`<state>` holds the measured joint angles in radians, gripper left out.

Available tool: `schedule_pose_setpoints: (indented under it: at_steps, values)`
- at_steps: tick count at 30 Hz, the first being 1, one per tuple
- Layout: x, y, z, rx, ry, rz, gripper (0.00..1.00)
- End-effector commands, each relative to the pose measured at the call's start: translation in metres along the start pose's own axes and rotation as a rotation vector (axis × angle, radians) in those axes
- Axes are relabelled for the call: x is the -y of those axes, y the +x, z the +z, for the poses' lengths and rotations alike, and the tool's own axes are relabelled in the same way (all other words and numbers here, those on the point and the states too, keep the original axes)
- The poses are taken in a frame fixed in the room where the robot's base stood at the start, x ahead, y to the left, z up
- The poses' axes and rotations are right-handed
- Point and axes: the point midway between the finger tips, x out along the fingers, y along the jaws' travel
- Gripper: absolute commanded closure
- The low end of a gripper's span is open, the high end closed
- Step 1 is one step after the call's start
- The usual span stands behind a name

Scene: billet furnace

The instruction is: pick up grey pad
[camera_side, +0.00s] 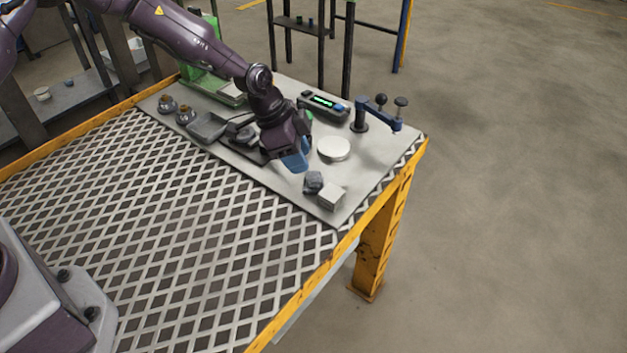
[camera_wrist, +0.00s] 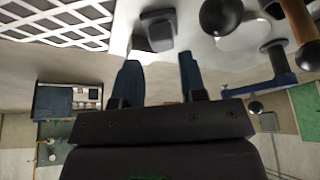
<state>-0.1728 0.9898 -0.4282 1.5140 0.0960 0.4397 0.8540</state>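A small dark grey pad (camera_side: 313,181) lies on the light grey plate, near its front right corner, touching or almost touching a pale block (camera_side: 332,197). In the wrist view a dark grey piece (camera_wrist: 159,31), which looks like the same pad, is just beyond my fingertips, roughly between them. My gripper (camera_side: 295,162) points down with blue fingers, a little behind and left of the pad, above the plate. In the wrist view my gripper (camera_wrist: 158,72) has its fingers apart with nothing between them.
A white round disc (camera_side: 333,148) lies just right of my gripper. A blue clamp-like stand (camera_side: 372,118) with dark knobs stands at the right edge. A device with a green display (camera_side: 323,103), a grey tray (camera_side: 207,127) and small pots (camera_side: 185,114) lie farther back. The front grating (camera_side: 170,220) is clear.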

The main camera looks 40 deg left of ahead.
Motion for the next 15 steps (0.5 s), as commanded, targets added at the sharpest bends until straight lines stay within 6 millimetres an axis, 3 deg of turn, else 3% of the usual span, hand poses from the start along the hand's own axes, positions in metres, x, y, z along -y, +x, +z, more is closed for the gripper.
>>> schedule_pose_setpoints:
  at_steps: [10,15]
  values:
    - [0.001,0.044,0.000,0.002,0.000,0.002,0.62]
    - [0.002,0.053,0.000,0.001,-0.001,-0.001,0.62]
